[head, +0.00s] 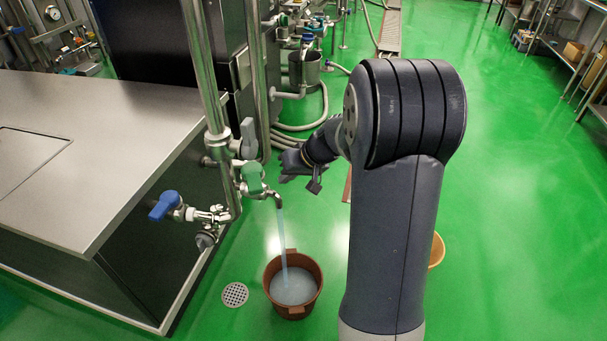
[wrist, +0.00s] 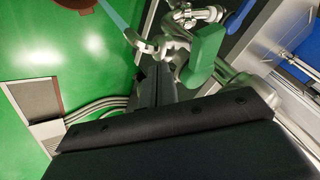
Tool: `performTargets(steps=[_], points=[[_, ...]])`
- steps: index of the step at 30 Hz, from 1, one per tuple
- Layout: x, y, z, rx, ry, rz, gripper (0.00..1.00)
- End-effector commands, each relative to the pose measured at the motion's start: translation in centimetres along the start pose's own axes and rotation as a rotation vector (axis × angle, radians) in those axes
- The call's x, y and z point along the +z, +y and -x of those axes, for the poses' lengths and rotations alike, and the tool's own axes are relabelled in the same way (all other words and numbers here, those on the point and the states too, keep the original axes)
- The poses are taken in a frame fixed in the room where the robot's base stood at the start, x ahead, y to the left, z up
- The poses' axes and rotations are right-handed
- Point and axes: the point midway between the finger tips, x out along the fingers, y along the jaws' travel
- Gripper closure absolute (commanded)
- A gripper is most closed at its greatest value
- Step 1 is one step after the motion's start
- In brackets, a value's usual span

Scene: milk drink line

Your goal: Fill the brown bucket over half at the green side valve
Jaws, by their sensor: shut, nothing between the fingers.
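The brown bucket (head: 296,311) stands upright on the green floor under the spout (head: 274,195). A pale bluish stream (head: 282,235) runs from the spout into it, and pale liquid (head: 293,288) covers its bottom; the exact level is hard to judge. The green side valve handle (head: 253,178) sits on the pipe above. It shows large in the wrist view (wrist: 206,52), where the bucket's edge (wrist: 75,4) is cut off at the top. My gripper (head: 288,168) is shut and empty, close beside the green handle; its dark fingers (wrist: 157,84) show in the wrist view. Contact is unclear.
A blue-handled valve (head: 164,205) and a grey handle (head: 249,138) are on the same pipework. A steel-topped bench (head: 90,140) stands at left. A floor drain (head: 235,294) lies left of the bucket. An orange-tan container (head: 437,250) is partly hidden behind my arm.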

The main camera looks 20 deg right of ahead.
Motion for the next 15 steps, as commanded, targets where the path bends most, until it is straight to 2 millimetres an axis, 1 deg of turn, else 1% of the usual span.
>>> performTargets(steps=[1, 6, 10, 15], points=[[-0.1, -1.1, -0.3, -0.001, 0.000, 0.005, 1.00], [-0.1, -2.8, -1.2, 0.000, 0.000, 0.003, 1.00], [-0.1, -3.4, -1.5, 0.000, 0.000, 0.002, 1.00], [-0.1, -3.5, -1.6, 0.000, 0.001, 0.001, 1.00]])
